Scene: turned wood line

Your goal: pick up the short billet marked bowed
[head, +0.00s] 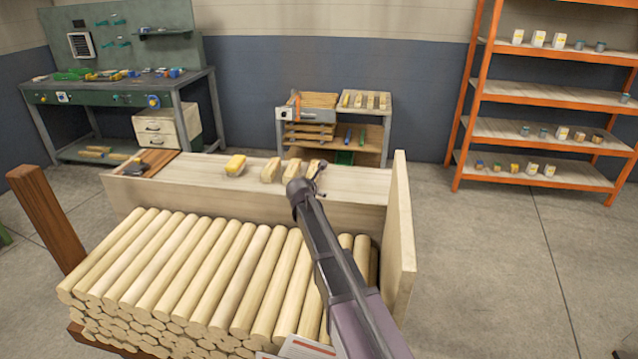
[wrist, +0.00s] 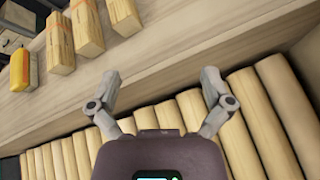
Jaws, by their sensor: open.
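Several short wooden blocks stand or lie in a row on the pale bench top behind the log stack. The left one (head: 270,170) also shows in the wrist view (wrist: 59,45), with faint marks on its face. A second block (wrist: 87,28) bears reddish marks. A third (wrist: 121,14) is cut by the top edge. I cannot read which is marked bowed. My gripper (wrist: 161,78) is open and empty, its fingers apart over the bench board near the logs. In the head view my gripper (head: 306,182) partly covers the right-hand block.
A yellow block-like item (head: 235,166) lies left of the blocks. Stacked round logs (head: 190,265) fill the near side, close under my gripper. An upright end board (head: 401,225) bounds the right. A dark tool (head: 138,168) lies on the bench's left end. Bench top right of the blocks is clear.

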